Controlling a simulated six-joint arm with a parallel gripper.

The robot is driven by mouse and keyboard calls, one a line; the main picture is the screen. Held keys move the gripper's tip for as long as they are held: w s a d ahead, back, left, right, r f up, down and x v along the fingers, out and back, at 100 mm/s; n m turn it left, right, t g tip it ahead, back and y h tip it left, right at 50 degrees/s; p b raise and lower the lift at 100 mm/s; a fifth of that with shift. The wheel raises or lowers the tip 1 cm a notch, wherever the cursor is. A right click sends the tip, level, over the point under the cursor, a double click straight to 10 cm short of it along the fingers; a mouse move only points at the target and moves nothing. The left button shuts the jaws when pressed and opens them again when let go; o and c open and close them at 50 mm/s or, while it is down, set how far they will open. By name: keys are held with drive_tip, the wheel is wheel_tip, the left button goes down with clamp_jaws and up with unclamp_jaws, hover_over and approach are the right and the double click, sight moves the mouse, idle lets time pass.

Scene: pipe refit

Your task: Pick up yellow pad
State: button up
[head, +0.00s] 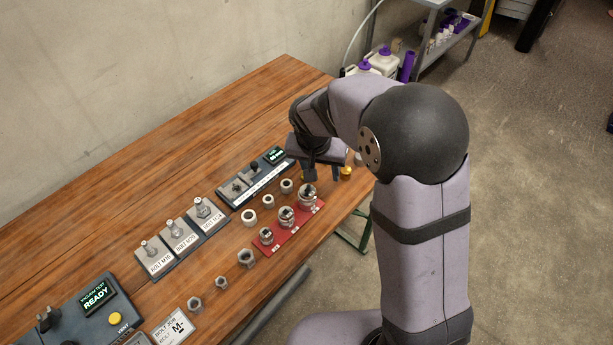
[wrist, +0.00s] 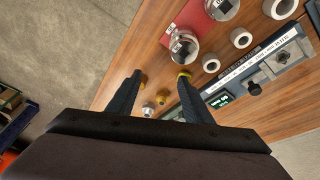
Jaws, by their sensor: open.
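Small yellow pieces lie near the table's right end. One yellow piece (head: 346,173) shows just right of my gripper (head: 322,176) in the head view. In the wrist view a yellow piece (wrist: 184,74) shows at the right fingertip, a duller one (wrist: 143,78) by the left fingertip, and another (wrist: 163,97) between the fingers. I cannot tell which is the pad, or whether a finger touches one. My gripper (wrist: 160,76) is open, pointing down over the table, with nothing held between its fingers.
A red tray (head: 300,226) with several metal fittings stands close by my gripper. A dark instrument panel (head: 262,178) and several pale rings (head: 268,201) are nearby. The table (head: 180,140) has bare wood at the back; its edge is near the gripper.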

drive_tip(key=shift+m+t, duration=0.5)
drive_tip(key=shift+w+a+f+p, duration=0.3)
drive_tip(key=shift+w+a+f, duration=0.3)
drive_tip(key=shift+w+f, duration=0.55)
drive_tip(key=shift+w+a+f+p, duration=0.3)
drive_tip(key=shift+w+a+f, duration=0.3)
drive_tip(key=shift+w+f, duration=0.6)
drive_tip(key=shift+w+a+f+p, duration=0.3)
drive_tip(key=shift+w+a+f, duration=0.3)
drive_tip(key=shift+w+f, duration=0.55)
drive_tip(key=shift+x, duration=0.8)
drive_tip(key=shift+c, duration=0.3)
clamp_jaws()
drive_tip(key=shift+r, duration=0.1)
wheel_tip(320, 180, up, 10)
drive_tip(key=shift+f+b, duration=0.1)
drive_tip(key=shift+b, duration=0.65)
